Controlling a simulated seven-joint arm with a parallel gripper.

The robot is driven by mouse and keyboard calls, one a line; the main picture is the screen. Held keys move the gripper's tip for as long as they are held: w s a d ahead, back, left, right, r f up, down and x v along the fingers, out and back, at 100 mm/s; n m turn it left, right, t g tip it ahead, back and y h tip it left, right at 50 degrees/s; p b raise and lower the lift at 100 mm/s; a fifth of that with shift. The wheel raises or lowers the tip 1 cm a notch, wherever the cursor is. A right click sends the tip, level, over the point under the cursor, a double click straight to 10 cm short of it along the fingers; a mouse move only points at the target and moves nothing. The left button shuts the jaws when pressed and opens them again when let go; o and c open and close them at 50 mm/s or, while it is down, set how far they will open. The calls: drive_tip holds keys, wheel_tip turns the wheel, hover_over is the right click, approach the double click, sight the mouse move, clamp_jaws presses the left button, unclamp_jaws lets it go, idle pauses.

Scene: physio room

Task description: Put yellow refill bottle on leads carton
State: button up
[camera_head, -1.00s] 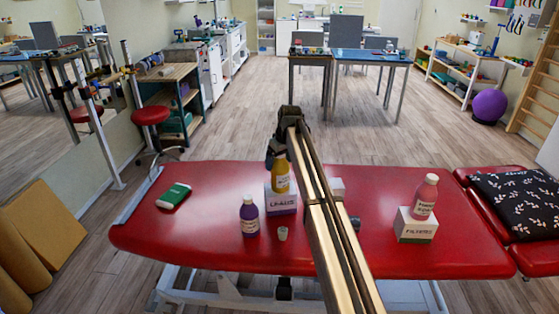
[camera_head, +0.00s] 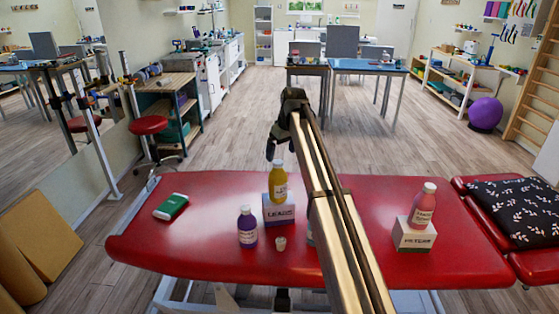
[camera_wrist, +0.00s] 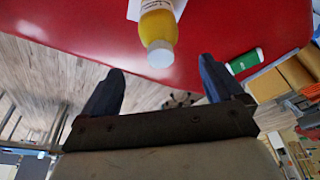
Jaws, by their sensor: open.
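The yellow refill bottle (camera_head: 278,184) with a white cap stands upright on the leads carton (camera_head: 278,210), a white and purple box on the red treatment table. The bottle also shows in the wrist view (camera_wrist: 158,35), with a pale corner of the carton (camera_wrist: 133,9) beside it. My gripper (camera_head: 270,150) is open and empty, above and behind the bottle in the head view. In the wrist view its two dark fingers (camera_wrist: 157,85) are spread wide, with the bottle's cap beyond them and apart from them.
My arm hides part of the table's middle.

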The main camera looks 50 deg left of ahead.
drive_tip(key=shift+v, duration=1.2)
